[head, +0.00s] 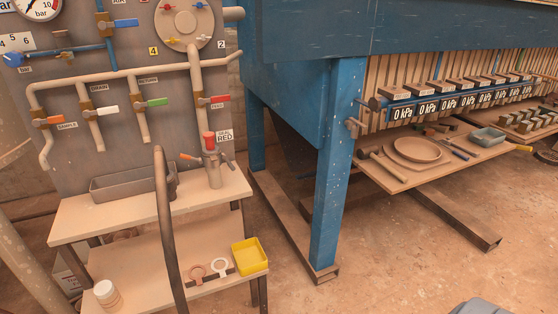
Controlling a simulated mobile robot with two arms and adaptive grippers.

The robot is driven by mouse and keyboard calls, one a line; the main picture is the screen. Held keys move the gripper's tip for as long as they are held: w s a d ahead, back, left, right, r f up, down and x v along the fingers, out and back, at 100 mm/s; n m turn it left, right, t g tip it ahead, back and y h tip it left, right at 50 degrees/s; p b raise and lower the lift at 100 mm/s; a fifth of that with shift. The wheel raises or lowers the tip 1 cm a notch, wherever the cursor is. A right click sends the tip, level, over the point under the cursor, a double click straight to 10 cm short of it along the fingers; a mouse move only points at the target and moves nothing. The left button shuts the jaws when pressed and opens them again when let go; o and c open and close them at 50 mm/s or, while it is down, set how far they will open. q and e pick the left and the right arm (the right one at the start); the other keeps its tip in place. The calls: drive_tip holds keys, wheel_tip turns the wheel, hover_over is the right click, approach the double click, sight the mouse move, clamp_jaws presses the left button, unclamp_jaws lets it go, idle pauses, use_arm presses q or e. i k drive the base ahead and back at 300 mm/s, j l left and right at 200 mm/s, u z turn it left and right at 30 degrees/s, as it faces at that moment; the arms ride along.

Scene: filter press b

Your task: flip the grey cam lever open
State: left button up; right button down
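A grey upright fitting with a red top (209,139) stands on the upper shelf, below the valve panel. Two small levers stick out from its upper part. The left lever (188,156) has an orange-red end. The right one looks dark or grey (227,154), and I take it to be the grey cam lever. It is too small to tell how far it is swung. Neither of my grippers is in view, and nothing touches the fitting.
A dark curved bar or hose (167,230) rises in front of the upper shelf (225,188), left of the fitting. A grey trough (130,186) stands behind it. The lower shelf holds a yellow tray (249,257), two rings and a jar (106,293). The blue press (338,165) stands right; floor between is clear.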

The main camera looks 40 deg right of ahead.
sight(231, 165)
drive_tip(key=z, duration=0.8)
